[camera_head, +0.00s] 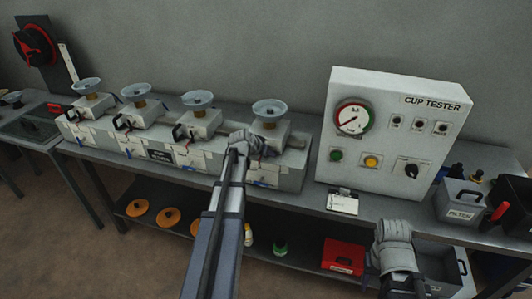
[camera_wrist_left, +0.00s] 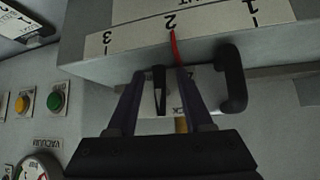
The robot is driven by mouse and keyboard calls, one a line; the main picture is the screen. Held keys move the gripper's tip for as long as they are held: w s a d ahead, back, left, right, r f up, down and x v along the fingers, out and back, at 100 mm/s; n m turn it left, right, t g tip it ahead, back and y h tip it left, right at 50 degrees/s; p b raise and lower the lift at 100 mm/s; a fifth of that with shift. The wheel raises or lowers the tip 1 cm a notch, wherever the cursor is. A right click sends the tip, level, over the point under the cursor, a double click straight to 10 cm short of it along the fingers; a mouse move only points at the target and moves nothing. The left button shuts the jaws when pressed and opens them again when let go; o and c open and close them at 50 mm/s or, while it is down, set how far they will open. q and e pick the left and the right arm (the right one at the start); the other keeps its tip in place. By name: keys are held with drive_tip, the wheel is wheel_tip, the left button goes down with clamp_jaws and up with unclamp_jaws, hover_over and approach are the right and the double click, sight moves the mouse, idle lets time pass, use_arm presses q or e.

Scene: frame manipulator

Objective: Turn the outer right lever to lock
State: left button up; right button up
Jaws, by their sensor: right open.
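The rightmost unit (camera_head: 262,135) of the row on the bench carries a grey bowl on top. In the head view my left arm covers its lever. My left gripper (camera_head: 250,148) is at this unit. In the left wrist view my left gripper (camera_wrist_left: 160,75) has its two fingers apart, close under the scale plate (camera_wrist_left: 205,32) marked 1, 2 and 3. A dark upright bar (camera_wrist_left: 159,88) shows between the fingers; contact cannot be told. A red pointer (camera_wrist_left: 174,48) stands near 2. A black handle (camera_wrist_left: 233,80) is beside the fingers. My right gripper (camera_head: 402,285) is open, low at the front right.
The white cup tester panel (camera_head: 385,185), with gauge and buttons, stands right of the unit. Several similar units stand to the left. A clipboard (camera_head: 342,203) lies in front of the panel. A grey filter box (camera_head: 459,203) is at the right. A red box (camera_head: 343,256) is on the lower shelf.

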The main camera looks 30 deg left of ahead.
use_arm(q)
drive_tip(key=p+v, duration=0.5)
drive_tip(key=v, duration=0.2)
drive_tip(key=shift+s+r, duration=0.3)
idle(0.4)
